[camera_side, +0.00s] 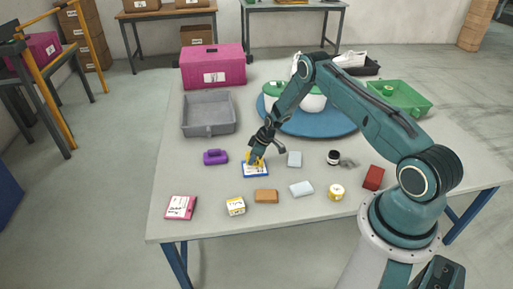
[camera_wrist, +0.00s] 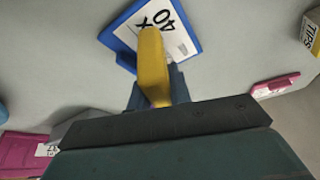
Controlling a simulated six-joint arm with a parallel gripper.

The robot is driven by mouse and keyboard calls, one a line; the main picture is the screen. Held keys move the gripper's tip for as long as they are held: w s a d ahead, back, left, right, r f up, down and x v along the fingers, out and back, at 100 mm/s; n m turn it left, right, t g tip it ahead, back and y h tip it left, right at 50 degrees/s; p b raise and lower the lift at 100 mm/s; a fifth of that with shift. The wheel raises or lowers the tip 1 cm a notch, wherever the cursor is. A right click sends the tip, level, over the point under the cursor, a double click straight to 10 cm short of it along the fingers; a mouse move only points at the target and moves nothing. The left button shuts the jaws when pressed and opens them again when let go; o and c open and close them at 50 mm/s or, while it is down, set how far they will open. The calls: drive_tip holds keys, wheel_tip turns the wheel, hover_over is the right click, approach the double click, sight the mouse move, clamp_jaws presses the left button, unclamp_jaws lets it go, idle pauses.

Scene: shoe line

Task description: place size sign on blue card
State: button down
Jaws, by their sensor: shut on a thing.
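Nearby are a purple object (camera_side: 215,157), a pale block (camera_side: 295,159), an orange-brown block (camera_side: 266,196), a yellow-white box (camera_side: 236,206) and a pink card (camera_side: 181,207). A grey bin (camera_side: 208,130) and a blue round turntable (camera_side: 310,130) stand behind.

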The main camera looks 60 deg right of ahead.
drive_tip(key=shift+f, duration=0.4)
drive_tip(key=shift+f, duration=0.15)
drive_tip(key=c, duration=1.6)
unclamp_jaws()
drive_tip(key=shift+o, duration=0.2)
drive_tip(key=v, duration=1.2)
